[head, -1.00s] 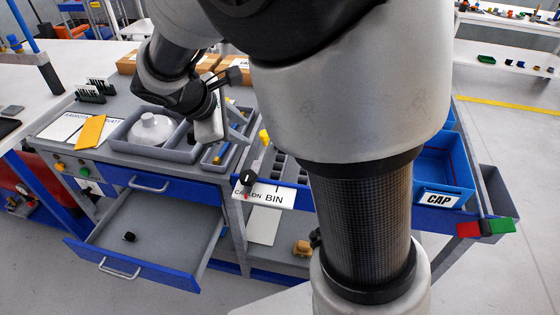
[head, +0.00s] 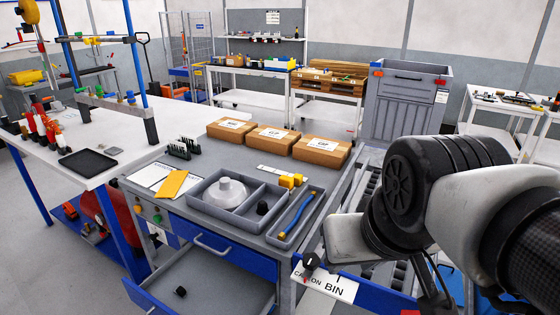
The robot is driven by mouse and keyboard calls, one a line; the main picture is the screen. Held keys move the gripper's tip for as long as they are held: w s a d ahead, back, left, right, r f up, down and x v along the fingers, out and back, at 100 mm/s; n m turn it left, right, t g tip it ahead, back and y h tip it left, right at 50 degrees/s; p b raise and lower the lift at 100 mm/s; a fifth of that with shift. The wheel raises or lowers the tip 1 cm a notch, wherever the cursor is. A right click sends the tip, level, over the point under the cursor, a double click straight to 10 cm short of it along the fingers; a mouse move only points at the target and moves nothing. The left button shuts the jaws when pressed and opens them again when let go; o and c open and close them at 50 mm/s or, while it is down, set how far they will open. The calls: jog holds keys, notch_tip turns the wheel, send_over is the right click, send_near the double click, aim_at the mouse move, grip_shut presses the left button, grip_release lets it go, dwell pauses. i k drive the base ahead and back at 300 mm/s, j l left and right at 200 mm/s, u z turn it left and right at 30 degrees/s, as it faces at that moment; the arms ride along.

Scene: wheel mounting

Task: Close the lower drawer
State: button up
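The lower drawer (head: 205,289) stands open at the bottom left of the head view, pulled out from the grey workbench. Its blue front (head: 147,298) is cut off by the picture's lower edge, so its handle is not visible. A small black part (head: 181,291) lies inside on the grey floor. Above it, the blue upper drawer front (head: 240,258) with a silver handle (head: 211,244) is shut. The pale body of my gripper (head: 348,240) is at the right, over the bench's right part and apart from the drawer. Its fingers are hidden or cannot be made out.
On the bench (head: 215,142) are a grey divided tray (head: 222,212) with a white dome-shaped part, an orange card (head: 173,184) and several cardboard boxes (head: 272,138). A bin label (head: 325,283) hangs on the front.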

aim_at(204, 289)
jog(key=u, duration=1.4)
